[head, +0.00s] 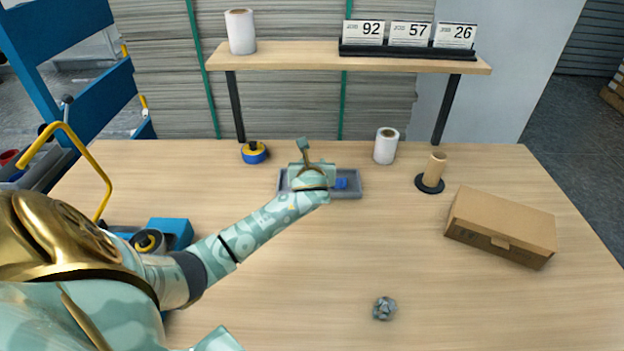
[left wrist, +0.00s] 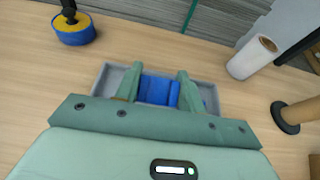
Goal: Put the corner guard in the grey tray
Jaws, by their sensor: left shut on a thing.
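The blue corner guard (left wrist: 158,90) sits between the two fingers of my left gripper (left wrist: 158,88), which is shut on it. The grey tray (left wrist: 208,96) lies right under or around the fingers in the left wrist view. In the head view my left gripper (head: 312,170) is over the grey tray (head: 352,195), hiding its middle, and a bit of the blue corner guard (head: 341,184) shows to its right. I cannot tell whether the guard touches the tray floor. My right gripper is not in view.
A white roll (head: 386,146), a cardboard core on a black base (head: 431,173) and a cardboard box (head: 500,226) stand to the right. A crumpled grey lump (head: 384,308) lies near the front. A shelf (head: 300,56) spans the back.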

